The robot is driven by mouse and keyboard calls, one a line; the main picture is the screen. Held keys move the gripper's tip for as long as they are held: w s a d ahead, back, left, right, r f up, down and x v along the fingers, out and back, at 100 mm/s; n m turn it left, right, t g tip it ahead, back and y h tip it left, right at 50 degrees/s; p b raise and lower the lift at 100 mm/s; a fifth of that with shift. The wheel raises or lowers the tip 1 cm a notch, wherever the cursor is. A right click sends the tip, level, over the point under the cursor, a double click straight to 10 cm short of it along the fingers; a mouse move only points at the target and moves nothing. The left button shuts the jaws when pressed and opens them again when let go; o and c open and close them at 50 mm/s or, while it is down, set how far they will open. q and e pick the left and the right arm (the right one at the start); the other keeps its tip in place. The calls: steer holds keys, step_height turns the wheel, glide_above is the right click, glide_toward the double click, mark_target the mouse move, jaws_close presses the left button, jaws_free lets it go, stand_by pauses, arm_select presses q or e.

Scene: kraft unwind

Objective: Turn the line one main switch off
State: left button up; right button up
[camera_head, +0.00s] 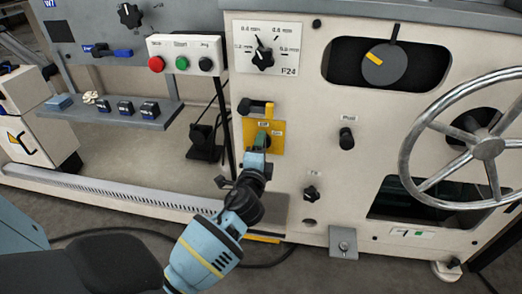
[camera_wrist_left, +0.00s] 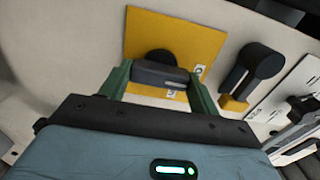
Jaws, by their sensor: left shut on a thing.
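The main switch is a dark knob (camera_wrist_left: 158,77) with a bar handle on a yellow plate (camera_wrist_left: 205,40), on the machine's cream front panel. The plate also shows in the head view (camera_head: 277,131), left of the panel's middle. My left gripper (camera_head: 262,141) reaches up to the plate and covers most of the knob there. In the left wrist view my left gripper (camera_wrist_left: 162,80) has its green fingers at the two ends of the bar handle, shut on it. Small white labels stand on the plate beside the handle. My right gripper is not in view.
A black lever with a yellow part (camera_head: 256,108) sits just above the plate. A selector dial (camera_head: 262,57) and a push-button box (camera_head: 185,63) are higher up. A large handwheel (camera_head: 487,148) projects at right. A black knob (camera_head: 311,193) is lower right.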

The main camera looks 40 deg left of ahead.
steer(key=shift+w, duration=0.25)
arm_select(q)
steer(key=o, duration=1)
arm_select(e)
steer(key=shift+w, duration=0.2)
arm_select(q)
steer(key=shift+s, duration=0.1)
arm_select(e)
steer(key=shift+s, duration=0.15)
arm_select(q)
steer(key=p+v, duration=0.1)
steer(key=v, duration=0.6)
steer(key=shift+s+d, duration=0.2)
steer(key=shift+s, duration=0.1)
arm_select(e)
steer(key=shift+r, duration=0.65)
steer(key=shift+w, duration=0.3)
